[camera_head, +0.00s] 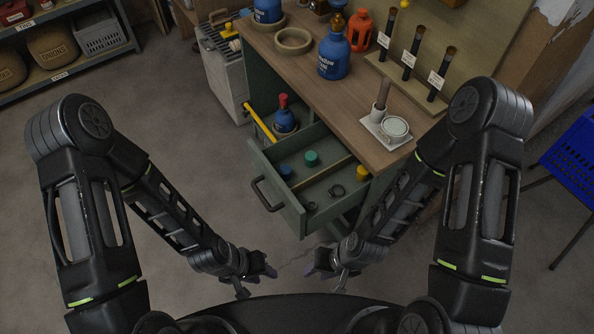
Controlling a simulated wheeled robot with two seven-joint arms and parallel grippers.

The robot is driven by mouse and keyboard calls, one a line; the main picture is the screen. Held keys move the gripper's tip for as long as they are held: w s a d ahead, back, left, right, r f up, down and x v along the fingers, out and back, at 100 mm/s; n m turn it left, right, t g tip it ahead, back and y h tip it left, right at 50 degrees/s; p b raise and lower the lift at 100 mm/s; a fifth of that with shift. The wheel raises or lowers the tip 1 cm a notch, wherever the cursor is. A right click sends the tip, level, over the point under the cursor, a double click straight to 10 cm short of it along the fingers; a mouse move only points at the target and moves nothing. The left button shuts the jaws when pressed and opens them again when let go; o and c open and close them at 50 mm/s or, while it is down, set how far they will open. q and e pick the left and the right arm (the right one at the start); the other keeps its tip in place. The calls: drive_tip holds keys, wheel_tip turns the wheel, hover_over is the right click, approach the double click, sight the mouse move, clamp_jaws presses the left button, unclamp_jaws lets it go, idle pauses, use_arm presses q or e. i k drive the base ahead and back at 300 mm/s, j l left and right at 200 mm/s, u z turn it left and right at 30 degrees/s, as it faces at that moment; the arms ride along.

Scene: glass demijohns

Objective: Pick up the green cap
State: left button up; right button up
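The green cap (311,157) is a small teal-green round piece. It lies inside the open green drawer (289,217) of the workbench, toward the back of the drawer. A blue cap (286,171) lies to its left and a yellow cap (362,172) to its right. My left gripper (268,271) is in front of and below the drawer, apart from the cap. My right gripper (314,272) is beside it to the right, also apart from the drawer. Both grippers are small and dark here, so their finger opening cannot be made out.
A dark ring (336,190) and another small dark piece (311,206) lie in the drawer, which has a divider. A blue bottle with a red top (284,120) stands behind it. The wooden bench top (345,105) overhangs the drawer's back. Floor (200,130) is clear to the left.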

sight(311, 157)
drive_tip(key=i+j+z, duration=0.15)
drive_tip(key=j, duration=0.45)
drive_tip(key=i+j+z, duration=0.15)
drive_tip(key=j, duration=0.5)
drive_tip(key=i+j+z, duration=0.15)
drive_tip(key=j, duration=0.5)
drive_tip(key=i+j+z, duration=0.15)
drive_tip(key=j, duration=0.55)
drive_tip(key=j+z, duration=0.15)
drive_tip(key=j, duration=0.5)
drive_tip(key=i, duration=0.05)
